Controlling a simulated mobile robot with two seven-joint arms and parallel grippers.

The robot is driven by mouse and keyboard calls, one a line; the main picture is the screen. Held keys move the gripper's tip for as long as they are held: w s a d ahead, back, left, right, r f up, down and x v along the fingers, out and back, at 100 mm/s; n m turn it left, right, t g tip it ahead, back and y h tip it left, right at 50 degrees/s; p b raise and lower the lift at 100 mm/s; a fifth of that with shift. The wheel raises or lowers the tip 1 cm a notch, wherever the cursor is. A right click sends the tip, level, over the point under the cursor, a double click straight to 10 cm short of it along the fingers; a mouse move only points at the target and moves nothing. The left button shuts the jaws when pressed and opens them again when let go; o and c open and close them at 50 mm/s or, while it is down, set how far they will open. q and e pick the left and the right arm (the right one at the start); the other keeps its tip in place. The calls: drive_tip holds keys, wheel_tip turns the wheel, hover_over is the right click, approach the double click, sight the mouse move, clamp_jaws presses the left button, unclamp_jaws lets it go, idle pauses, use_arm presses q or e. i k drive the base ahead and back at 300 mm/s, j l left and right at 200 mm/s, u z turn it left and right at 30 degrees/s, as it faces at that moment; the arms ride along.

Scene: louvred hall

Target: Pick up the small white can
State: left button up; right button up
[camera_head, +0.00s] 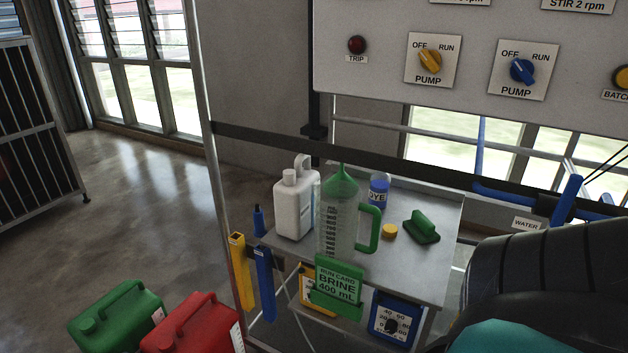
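A white can (295,205) with a loop handle and a white cap stands upright at the back left of a grey metal table (415,275). A clear measuring jug (338,228) with a green handle stands just to its right and front, with a green funnel shape (341,183) at its top. No gripper touches the can. Neither gripper shows. A dark ribbed arm part of mine, with a teal piece, fills the lower right corner and hides what lies behind it.
A blue-capped DYE bottle (378,192), yellow cap (389,231) and green block-like item (422,228) share the table. A BRINE card (337,283) hangs at its front. Green (117,318) and red (193,325) cans stand lower left. A black rail (400,170) and pump panel (470,85) are above.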

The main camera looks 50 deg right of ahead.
sight(293, 196)
drive_tip(key=z, duration=1.4)
